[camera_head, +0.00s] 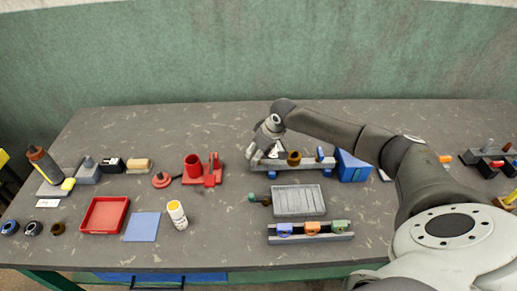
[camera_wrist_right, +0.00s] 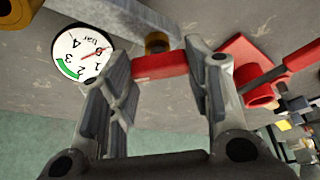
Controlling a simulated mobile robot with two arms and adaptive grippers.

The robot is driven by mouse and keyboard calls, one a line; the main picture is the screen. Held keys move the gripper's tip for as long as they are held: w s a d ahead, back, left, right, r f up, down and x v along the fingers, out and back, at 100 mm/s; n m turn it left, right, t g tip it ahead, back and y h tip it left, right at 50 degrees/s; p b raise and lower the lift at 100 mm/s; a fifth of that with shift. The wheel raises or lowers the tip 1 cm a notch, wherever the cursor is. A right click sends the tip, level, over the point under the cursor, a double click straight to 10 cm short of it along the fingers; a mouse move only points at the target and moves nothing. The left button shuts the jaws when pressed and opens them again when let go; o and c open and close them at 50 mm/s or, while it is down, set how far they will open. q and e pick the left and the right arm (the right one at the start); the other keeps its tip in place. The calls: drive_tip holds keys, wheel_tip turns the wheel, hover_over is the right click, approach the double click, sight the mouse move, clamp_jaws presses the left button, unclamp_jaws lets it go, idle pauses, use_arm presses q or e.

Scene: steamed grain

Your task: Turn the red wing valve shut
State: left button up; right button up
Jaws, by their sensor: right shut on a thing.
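The red wing valve (camera_wrist_right: 160,66) shows in the right wrist view as a red bar between my fingers, beside a pressure gauge. My right gripper (camera_wrist_right: 158,82) is shut on it, with a pad at each end of the red part. In the head view my right gripper (camera_head: 257,152) reaches down at the left end of a grey pipe assembly (camera_head: 305,165) and hides the red wing. The white gauge (camera_wrist_right: 82,52) has a green band and a red needle; it also shows in the head view (camera_head: 273,152). My left gripper is not in view.
A red stand (camera_head: 212,172) is close left of my right gripper. A brass fitting (camera_head: 294,158) and blue wing (camera_head: 320,154) are on the assembly, with a blue wedge (camera_head: 352,166) at its right. A grey tray (camera_head: 298,200) is in front. Bare table lies behind.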

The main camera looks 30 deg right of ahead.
drive_tip(key=shift+n+y, duration=0.4)
drive_tip(key=shift+n, duration=0.5)
drive_tip(key=shift+w+d+f+n+y+b, duration=0.1)
drive_tip(key=shift+n+y+b, duration=0.35)
drive_tip(key=shift+n, duration=0.45)
drive_tip(key=n+g+b, duration=0.1)
drive_tip(key=n, duration=0.1)
drive_tip(key=shift+n+y+b, duration=0.25)
drive_tip(key=shift+n+b, duration=0.05)
drive_tip(key=shift+n+g+y+b, duration=0.4)
drive_tip(key=shift+n+b, duration=0.45)
drive_tip(key=shift+n, duration=0.45)
drive_tip(key=shift+d, duration=0.1)
drive_tip(key=o, duration=1)
